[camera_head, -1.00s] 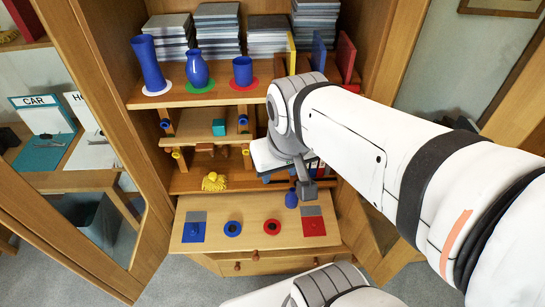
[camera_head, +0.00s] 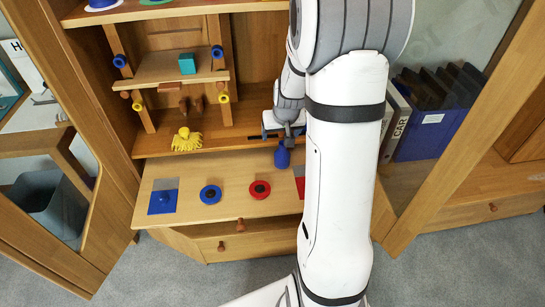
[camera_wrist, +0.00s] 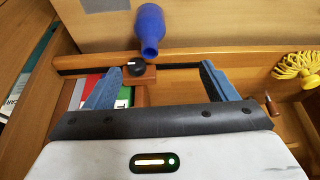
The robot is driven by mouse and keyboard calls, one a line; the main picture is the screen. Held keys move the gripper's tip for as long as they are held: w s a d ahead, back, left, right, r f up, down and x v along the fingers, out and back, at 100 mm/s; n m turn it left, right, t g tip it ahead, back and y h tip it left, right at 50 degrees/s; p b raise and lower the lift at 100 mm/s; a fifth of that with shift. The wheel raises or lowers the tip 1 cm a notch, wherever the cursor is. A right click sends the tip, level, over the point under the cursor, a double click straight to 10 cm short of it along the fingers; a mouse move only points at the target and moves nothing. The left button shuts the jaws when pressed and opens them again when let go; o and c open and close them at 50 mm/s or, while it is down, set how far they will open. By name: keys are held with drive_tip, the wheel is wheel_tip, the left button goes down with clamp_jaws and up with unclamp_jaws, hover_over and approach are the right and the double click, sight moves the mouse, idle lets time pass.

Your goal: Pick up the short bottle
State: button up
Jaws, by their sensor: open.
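A small blue bottle (camera_head: 282,158) stands on the pulled-out wooden board, near its back edge and right of the red ring. My gripper (camera_wrist: 160,80) is open there.
On the board (camera_head: 230,168) are a blue square piece (camera_head: 162,200), a blue ring (camera_head: 210,194) and a red ring (camera_head: 260,190). A yellow tangled object (camera_head: 187,140) sits on the lower shelf. A small shelf unit with a teal cube (camera_head: 187,64) stands above.

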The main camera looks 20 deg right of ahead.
sight(282, 152)
drive_tip(key=x, duration=0.3)
drive_tip(key=d+b+x, duration=0.1)
drive_tip(key=x, duration=0.2)
drive_tip(key=s+d+b+x, duration=0.1)
drive_tip(key=x, duration=0.2)
drive_tip(key=shift+w+f, duration=0.15)
drive_tip(key=shift+f, duration=0.25)
drive_tip(key=x, duration=0.1)
drive_tip(key=b+x, duration=0.2)
drive_tip(key=x, duration=0.1)
drive_tip(key=shift+s+a+f, duration=0.2)
drive_tip(key=shift+s+a, duration=0.05)
drive_tip(key=shift+a, duration=0.05)
drive_tip(key=shift+w+f, duration=0.25)
drive_tip(key=shift+f, duration=0.1)
drive_tip(key=shift+c, duration=0.2)
drive_tip(key=c, duration=1.1)
drive_tip(key=shift+r, duration=0.2)
drive_tip(key=shift+c, duration=0.2)
